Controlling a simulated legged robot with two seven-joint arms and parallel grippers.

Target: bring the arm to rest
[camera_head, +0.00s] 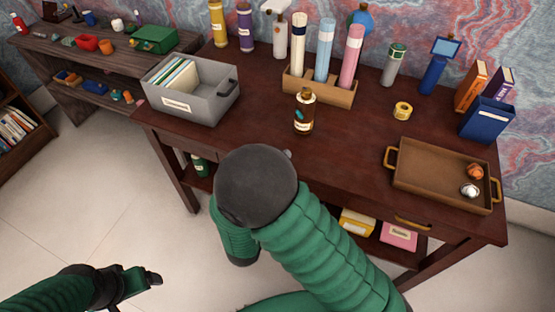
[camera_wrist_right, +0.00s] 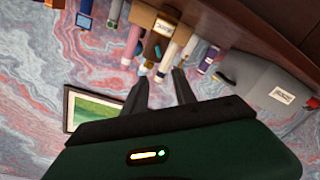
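My right arm, in a green sleeve with a dark round joint, crosses the middle of the head view in front of the desk (camera_head: 350,140). Its gripper is hidden there. In the right wrist view my right gripper (camera_wrist_right: 160,76) has its two dark fingers apart, with nothing held between them. That view is upside down, with the desk at the top. My left gripper (camera_head: 146,278) is at the lower left of the head view, over the floor and away from the desk. Its finger gap is not clear, and I see nothing held in it.
An amber bottle (camera_head: 305,112) stands near a wooden rack (camera_head: 318,92) of tubes. A grey file box (camera_head: 208,105) is at the desk's left. A brown tray (camera_head: 420,190) with two small items is at the right. Floor (camera_head: 95,190) at the left is clear.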

